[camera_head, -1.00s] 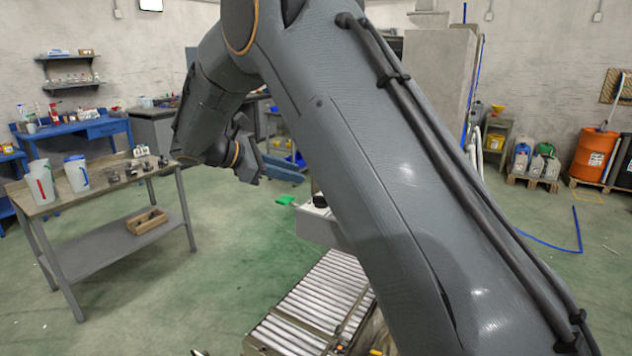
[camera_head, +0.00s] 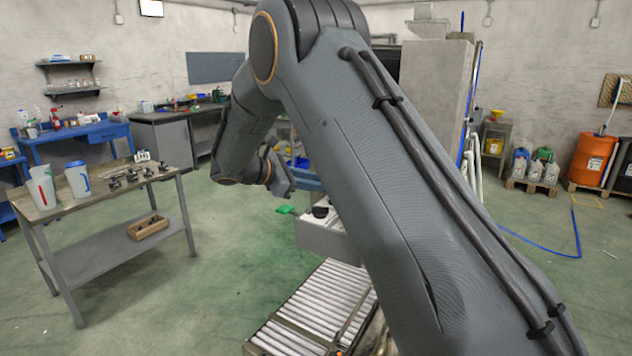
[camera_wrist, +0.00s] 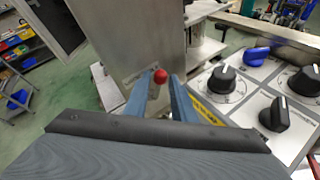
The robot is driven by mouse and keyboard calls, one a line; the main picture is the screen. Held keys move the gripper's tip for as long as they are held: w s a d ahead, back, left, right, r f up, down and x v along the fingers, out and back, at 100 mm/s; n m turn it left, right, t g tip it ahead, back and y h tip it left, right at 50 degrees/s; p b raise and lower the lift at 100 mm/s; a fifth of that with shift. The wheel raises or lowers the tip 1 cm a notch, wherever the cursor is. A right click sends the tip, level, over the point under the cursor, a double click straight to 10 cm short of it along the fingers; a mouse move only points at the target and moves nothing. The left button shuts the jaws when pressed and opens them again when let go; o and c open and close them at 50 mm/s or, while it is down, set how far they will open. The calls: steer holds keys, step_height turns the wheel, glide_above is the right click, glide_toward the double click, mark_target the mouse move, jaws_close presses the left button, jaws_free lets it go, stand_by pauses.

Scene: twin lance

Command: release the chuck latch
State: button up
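In the wrist view, my gripper (camera_wrist: 161,77) has two blue fingers standing apart. A small red ball knob (camera_wrist: 158,75) shows at the gap between the fingertips, in front of a grey metal housing (camera_wrist: 140,35). I cannot tell whether a finger touches it. Whether this knob belongs to the chuck latch is not clear, as its stem is hidden. In the head view, my forearm reaches out above a grey machine box (camera_head: 325,235), and the red knob cannot be seen there.
Right of the fingers, a panel (camera_wrist: 245,95) carries black knobs (camera_wrist: 222,78) and a blue knob (camera_wrist: 256,56). In the head view, a roller conveyor (camera_head: 312,305) lies below my arm. A table (camera_head: 105,195) with two jugs stands left. Green floor between is clear.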

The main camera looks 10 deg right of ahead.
jaws_close()
steer(key=shift+s+d+f+m+t+y+b, duration=0.15)
steer(key=shift+s+d+m+t+y+b, duration=0.3)
steer(key=shift+m+y+b, duration=0.35)
jaws_free()
